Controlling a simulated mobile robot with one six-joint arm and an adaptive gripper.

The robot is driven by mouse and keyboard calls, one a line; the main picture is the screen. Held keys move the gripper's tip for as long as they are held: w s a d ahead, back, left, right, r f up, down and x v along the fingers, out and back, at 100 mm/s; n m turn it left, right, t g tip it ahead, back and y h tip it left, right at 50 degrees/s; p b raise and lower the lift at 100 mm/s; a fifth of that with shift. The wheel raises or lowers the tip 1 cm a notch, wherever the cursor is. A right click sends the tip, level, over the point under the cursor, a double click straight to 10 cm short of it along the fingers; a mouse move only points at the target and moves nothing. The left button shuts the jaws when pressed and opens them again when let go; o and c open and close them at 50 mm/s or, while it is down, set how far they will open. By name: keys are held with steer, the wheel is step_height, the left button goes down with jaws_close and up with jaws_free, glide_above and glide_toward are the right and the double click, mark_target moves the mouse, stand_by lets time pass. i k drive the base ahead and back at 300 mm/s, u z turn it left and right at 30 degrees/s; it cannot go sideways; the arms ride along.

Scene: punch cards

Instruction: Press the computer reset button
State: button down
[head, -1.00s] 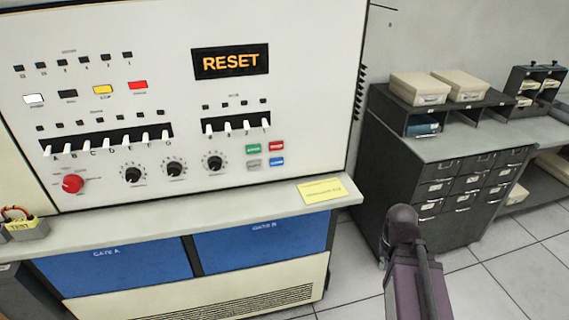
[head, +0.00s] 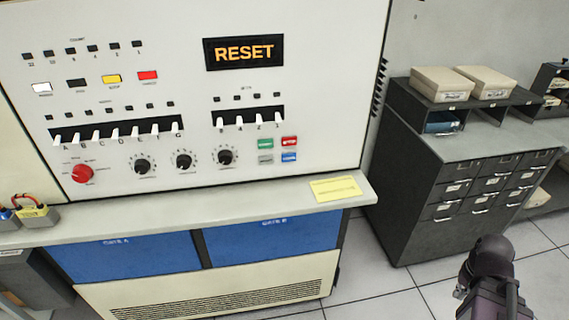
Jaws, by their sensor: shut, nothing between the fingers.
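The computer's white panel (head: 330,110) fills the left and middle of the head view. Its dark display (head: 243,52) reads RESET in orange letters. A cluster of small buttons sits at the lower right of the panel: a green button (head: 265,144), a red button (head: 289,142), a grey button (head: 265,159) and a blue button (head: 289,157). Their labels are too small to read, so I cannot tell which is the reset button. Part of my arm shows at the bottom right, well away from the panel. My gripper itself is not visible.
A ledge (head: 250,198) with a yellow note (head: 335,188) runs below the panel. Red knob (head: 83,173), black dials (head: 184,160) and white switches fill the panel's lower part. A dark drawer cabinet (head: 420,185) stands at the right. Open tiled floor (head: 375,290) lies between.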

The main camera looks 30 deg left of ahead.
mark_target(269, 159)
steer(key=z, duration=0.1)
steer(key=k, duration=1.55)
steer(key=u, duration=1.5)
steer(key=i, duration=0.95)
steer(key=z, duration=0.1)
